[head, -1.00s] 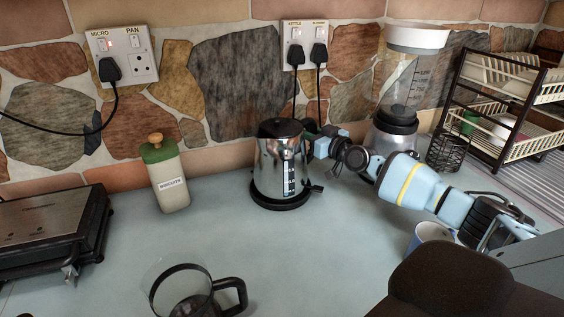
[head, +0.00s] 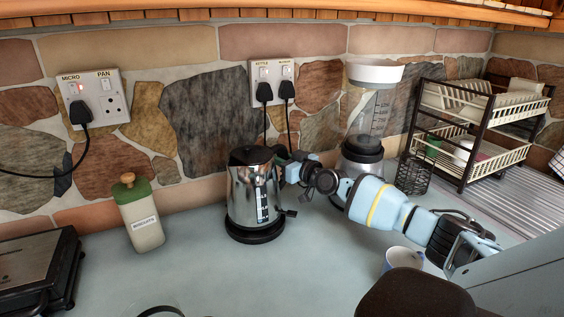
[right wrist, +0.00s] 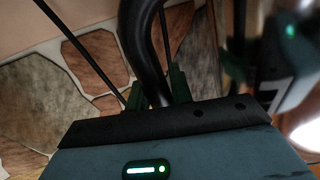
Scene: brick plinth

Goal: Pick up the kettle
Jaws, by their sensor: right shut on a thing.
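The kettle (head: 252,192) is shiny metal with a black lid and a level scale on its side. It stands upright on its black base (head: 256,236) on the counter, with no clear gap between them. My right gripper (head: 284,163) is at the kettle's back right side, at its handle. In the right wrist view my right gripper (right wrist: 157,90) is shut on the black curved handle (right wrist: 146,40), which runs between the two dark fingers. The handle is mostly hidden behind the kettle and the gripper in the head view. My left gripper is not in view.
A blender (head: 364,143) stands close behind my right arm, with a dish rack (head: 468,165) farther right. A biscuit jar (head: 138,220) and a metal grill (head: 35,270) are left. A mug (head: 404,258) is under my right arm.

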